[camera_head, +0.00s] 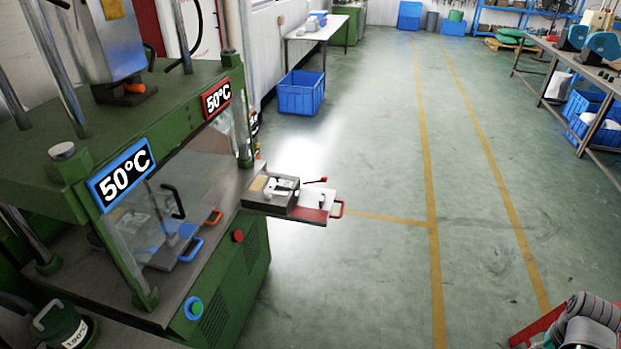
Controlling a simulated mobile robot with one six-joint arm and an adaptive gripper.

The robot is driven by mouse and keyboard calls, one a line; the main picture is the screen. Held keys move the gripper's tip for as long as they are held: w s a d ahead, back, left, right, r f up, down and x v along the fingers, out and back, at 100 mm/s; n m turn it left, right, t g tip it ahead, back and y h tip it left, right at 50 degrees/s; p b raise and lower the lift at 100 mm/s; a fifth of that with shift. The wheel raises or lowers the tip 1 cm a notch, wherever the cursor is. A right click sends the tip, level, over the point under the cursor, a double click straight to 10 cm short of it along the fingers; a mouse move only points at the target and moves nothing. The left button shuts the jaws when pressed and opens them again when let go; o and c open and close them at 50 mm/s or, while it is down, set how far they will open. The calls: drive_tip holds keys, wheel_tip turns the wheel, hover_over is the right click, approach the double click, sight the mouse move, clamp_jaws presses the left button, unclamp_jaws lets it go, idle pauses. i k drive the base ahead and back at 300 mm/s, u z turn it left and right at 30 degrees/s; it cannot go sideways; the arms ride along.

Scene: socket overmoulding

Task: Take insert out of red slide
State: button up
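The red slide (312,214) is pulled out from the green press (225,270) on its right side, with a red handle (338,209) at its outer end. A grey block (266,203), which looks like the insert, sits on the slide's inner part. White and tan pieces show on its top; their details are too small to tell. A small red-tipped lever (317,181) sticks out beside it. I cannot make out my gripper in this view.
A blue handle (190,250) and an orange handle (213,217) show behind the press's clear guard. The floor right of the slide is clear. Blue bins (300,93) stand further back.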

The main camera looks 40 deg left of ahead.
sight(277, 185)
drive_tip(key=z, duration=0.05)
drive_tip(key=i, duration=0.85)
drive_tip(key=u, duration=0.45)
drive_tip(key=i, duration=0.65)
drive_tip(key=u, duration=0.8)
drive_tip(key=i, duration=0.4)
drive_tip(key=u, duration=0.35)
drive_tip(key=k, duration=0.9)
drive_tip(key=u, duration=0.1)
drive_tip(key=i, duration=0.2)
drive_tip(key=u, duration=0.05)
